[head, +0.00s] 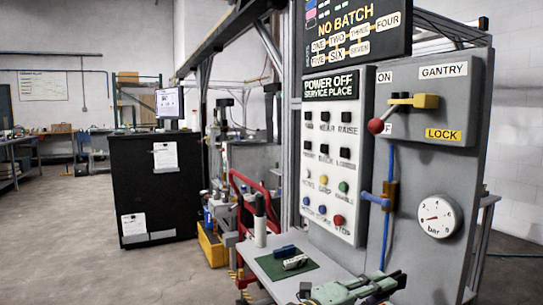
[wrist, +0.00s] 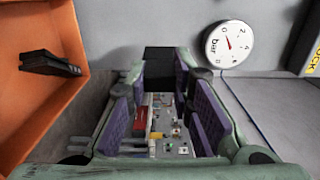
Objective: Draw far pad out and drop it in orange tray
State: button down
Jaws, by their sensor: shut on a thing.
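My gripper (wrist: 160,78) has pale green fingers with purple inner faces. In the wrist view it is shut on a dark block-like pad (wrist: 159,62) between its fingertips. The orange tray (wrist: 100,28) fills the left of the wrist view, beside my gripper. Another black pad (wrist: 50,63) lies in the tray. The orange tray is not seen in the head view.
A grey panel with a pressure gauge (head: 438,216) and red-knobbed lever (head: 376,126) stands at right. A button board (head: 331,160) is beside it. A shelf with a green mat (head: 270,266) holds a blue item (head: 285,251), a pale item (head: 295,262) and a white cylinder (head: 260,230).

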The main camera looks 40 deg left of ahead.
jog(key=shift+d+f, duration=0.3)
jog(key=shift+f, duration=0.2)
jog(key=shift+s+f+b, duration=0.1)
jog(key=shift+f+b, duration=0.55)
jog(key=shift+f, duration=1.75)
jog(key=c, duration=1.3)
grip_release()
jog(key=shift+c, duration=0.2)
jog(key=v, duration=1.2)
